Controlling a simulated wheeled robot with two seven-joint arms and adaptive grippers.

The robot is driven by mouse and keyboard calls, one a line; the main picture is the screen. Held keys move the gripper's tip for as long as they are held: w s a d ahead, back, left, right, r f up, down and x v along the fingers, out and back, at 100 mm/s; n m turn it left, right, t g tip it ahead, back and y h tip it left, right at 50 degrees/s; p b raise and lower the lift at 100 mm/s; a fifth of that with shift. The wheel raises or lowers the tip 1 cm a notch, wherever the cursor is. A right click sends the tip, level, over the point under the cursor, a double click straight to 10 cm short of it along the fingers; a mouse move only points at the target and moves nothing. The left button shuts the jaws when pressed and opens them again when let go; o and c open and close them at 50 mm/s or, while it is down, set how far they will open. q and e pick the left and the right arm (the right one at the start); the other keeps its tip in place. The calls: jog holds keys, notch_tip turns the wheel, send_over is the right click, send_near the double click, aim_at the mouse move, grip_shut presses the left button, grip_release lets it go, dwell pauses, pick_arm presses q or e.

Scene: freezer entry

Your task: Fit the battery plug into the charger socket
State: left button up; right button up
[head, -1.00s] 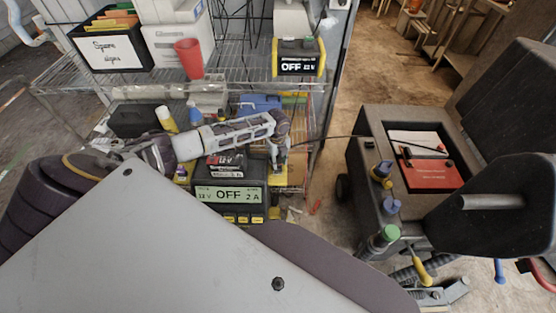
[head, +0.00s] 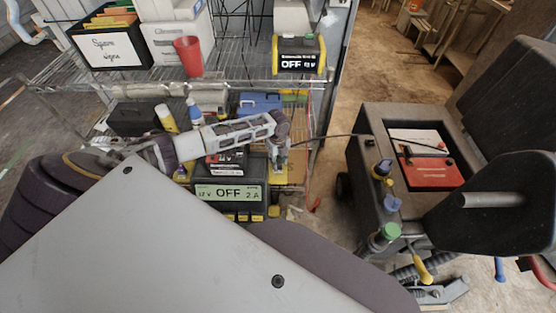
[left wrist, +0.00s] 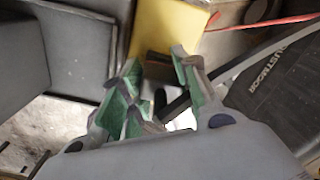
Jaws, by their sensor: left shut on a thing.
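The charger (head: 228,212), dark with a lit display reading OFF and 2 A, stands on the low shelf in the head view. My left gripper (head: 279,157) points down just beyond its right end. In the left wrist view the green-padded fingers (left wrist: 165,97) are shut on the dark battery plug (left wrist: 172,104), which is mostly hidden between them. A black cable (head: 335,137) runs from the gripper right to the red battery (head: 428,173) in the wheeled machine. The charger socket cannot be made out, nor whether the plug touches it. My right gripper is out of view.
A second charger (head: 298,56), also reading OFF, sits on the upper wire shelf by a red cup (head: 187,56). Bottles and a blue box (head: 260,103) crowd the lower shelf behind my arm. Open floor (head: 385,65) lies between shelf and machine.

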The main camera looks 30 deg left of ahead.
pick_arm(q)
jog(key=shift+f, duration=0.35)
jog(key=o, duration=1.2)
jog(key=shift+f, duration=0.1)
jog(key=shift+s+r, duration=0.1)
jog(key=shift+r, duration=5.95)
jog(key=shift+d, duration=0.15)
